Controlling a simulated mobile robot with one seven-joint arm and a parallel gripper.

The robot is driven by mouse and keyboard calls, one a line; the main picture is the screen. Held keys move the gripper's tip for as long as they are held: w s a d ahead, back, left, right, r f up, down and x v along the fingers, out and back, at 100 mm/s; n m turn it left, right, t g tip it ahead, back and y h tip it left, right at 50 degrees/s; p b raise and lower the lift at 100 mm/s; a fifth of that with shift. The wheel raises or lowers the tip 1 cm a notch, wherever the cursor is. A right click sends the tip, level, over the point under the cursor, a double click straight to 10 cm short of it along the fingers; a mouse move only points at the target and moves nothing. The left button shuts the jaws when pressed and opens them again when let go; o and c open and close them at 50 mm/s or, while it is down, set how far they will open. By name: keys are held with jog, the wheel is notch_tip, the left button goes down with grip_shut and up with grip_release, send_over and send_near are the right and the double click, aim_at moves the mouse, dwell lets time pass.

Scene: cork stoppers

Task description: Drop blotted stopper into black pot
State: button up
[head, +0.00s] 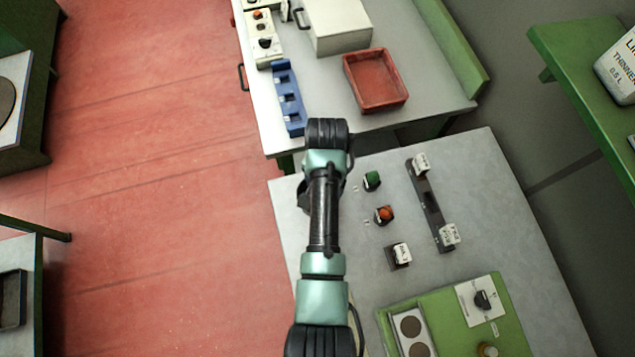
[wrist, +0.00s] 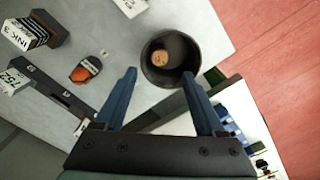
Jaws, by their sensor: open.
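The black pot (wrist: 203,62) stands on the light grey table in the wrist view, just beyond my fingertips. A light brown cork stopper (wrist: 160,57) shows inside the pot's round opening, towards its left side. I cannot tell whether it lies on the pot's bottom, and it is too small to make out a blot clearly. My gripper (wrist: 159,76) is open, with its two blue fingers apart and nothing between them. The fingertips are at the near side of the pot in the picture. In the head view my arm hides the pot and the gripper.
An orange-topped dark object (head: 384,215), a green-topped one (head: 372,180) and a labelled block (head: 399,255) stand on the near table. A dark bar (head: 430,205) with white labels lies right of them. The far table bears a red tray (head: 403,102) and a blue rack (head: 288,96).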

jog(key=shift+r, duration=0.1)
notch_tip(320, 180, up, 13)
jog(key=shift+p, duration=0.4)
jog(key=shift+w, duration=0.1)
dwell(0.5)
